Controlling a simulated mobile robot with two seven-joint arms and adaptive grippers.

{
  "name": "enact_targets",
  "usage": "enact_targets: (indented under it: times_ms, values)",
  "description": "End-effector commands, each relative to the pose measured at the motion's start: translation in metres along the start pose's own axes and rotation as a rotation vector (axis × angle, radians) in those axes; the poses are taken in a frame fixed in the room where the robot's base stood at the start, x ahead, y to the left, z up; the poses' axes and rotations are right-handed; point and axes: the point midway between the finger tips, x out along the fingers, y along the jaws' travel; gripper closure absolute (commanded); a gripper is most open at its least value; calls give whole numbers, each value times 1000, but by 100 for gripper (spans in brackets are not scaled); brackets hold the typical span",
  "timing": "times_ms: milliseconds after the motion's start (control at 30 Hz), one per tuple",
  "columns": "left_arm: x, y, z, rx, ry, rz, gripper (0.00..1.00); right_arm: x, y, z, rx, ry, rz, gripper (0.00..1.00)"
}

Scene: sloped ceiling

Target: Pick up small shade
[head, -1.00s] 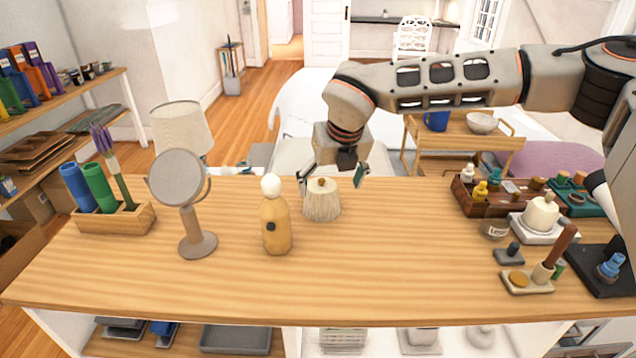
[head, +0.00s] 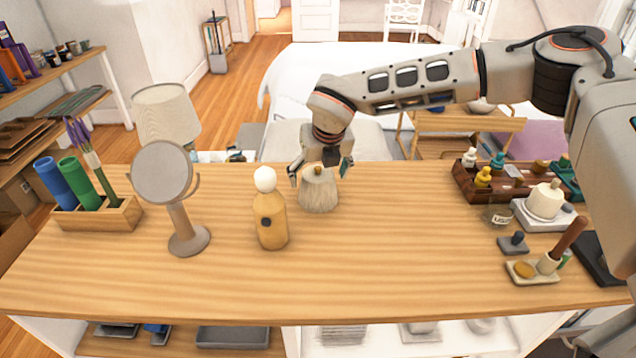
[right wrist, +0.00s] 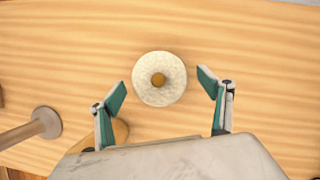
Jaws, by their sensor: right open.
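The small shade (head: 318,192) is a pale, ribbed, cone-like shade with a brown knob on top. It stands upright on the wooden counter (head: 380,265), behind and right of the wooden bottle. In the right wrist view the shade (right wrist: 159,90) appears as a round pale disc with the knob at its centre. My right gripper (head: 320,172) is open just above and behind the shade, one finger to each side of it. In the right wrist view the open fingers (right wrist: 162,88) lie left and right of the shade's near edge, apart from it. My left gripper is not in view.
A wooden bottle with a white ball top (head: 270,215) stands close to the shade's left. A round mirror (head: 163,175) and a planter box (head: 97,214) stand further left. A dark tray (head: 490,184) with small bottles is at right. The counter's middle front is clear.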

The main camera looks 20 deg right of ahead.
Motion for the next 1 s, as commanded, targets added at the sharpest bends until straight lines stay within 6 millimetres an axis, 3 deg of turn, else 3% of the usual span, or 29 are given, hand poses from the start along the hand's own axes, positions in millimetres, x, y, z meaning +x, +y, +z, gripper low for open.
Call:
enact_targets:
  times_ms: [267, 433, 800, 1000]
  values:
    - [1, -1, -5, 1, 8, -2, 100, 4, 0, 1, 0, -2, 1, 21]
    - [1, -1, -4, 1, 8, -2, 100, 4, 0, 0, 0, -1, 1, 58]
    - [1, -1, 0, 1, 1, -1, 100, 3, 0, 1, 0, -1, 0, 58]
    - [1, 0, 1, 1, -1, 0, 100, -9, 0, 6, 0, -3, 1, 58]
